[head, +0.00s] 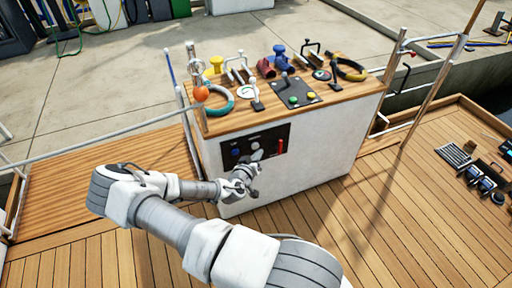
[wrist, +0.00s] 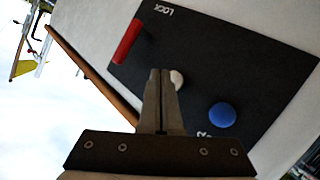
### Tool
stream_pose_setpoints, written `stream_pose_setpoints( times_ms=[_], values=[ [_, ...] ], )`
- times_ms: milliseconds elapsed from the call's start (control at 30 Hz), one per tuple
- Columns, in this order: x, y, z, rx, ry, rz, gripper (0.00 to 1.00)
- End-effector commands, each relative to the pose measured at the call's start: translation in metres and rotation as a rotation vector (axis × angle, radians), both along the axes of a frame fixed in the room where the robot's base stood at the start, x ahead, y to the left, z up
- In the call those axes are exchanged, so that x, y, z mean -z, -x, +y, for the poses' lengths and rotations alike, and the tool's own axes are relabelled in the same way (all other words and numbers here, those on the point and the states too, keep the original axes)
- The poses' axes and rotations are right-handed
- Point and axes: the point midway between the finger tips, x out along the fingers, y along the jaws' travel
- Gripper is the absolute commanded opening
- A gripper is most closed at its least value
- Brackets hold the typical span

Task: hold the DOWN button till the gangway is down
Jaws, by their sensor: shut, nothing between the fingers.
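A black control panel (head: 245,140) is on the front of the white console; it fills much of the wrist view (wrist: 265,60). It carries a blue round button (wrist: 222,115), a small white button (wrist: 177,79) and a red lever (wrist: 128,41) marked LOCK. The label by the blue button is cut off and hard to read, so I cannot tell which button is DOWN. My gripper (wrist: 160,72) is shut and empty, its fingertips beside the white button in the picture; whether they touch it is unclear. In the head view my gripper (head: 257,156) is in front of the panel. I cannot identify the gangway with certainty.
The console's wooden top (head: 225,121) holds a teal ring (head: 221,99), a control plate with coloured buttons (head: 293,97) and several deck fittings. Metal rails stand at both sides. An orange ball (head: 201,94) hangs at the left post. The deck in front is mostly clear.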

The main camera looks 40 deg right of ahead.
Motion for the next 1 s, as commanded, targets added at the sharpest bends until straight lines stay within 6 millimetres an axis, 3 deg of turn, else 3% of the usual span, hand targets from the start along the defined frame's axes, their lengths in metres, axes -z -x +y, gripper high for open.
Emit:
stream_pose_setpoints(
  times_ms=[600,1000],
  values=[
    [0.000,0.047,0.011,-0.001,0.001,0.002,0.00],
    [0.000,0.049,0.012,0.000,0.001,0.001,0.00]
  ],
)
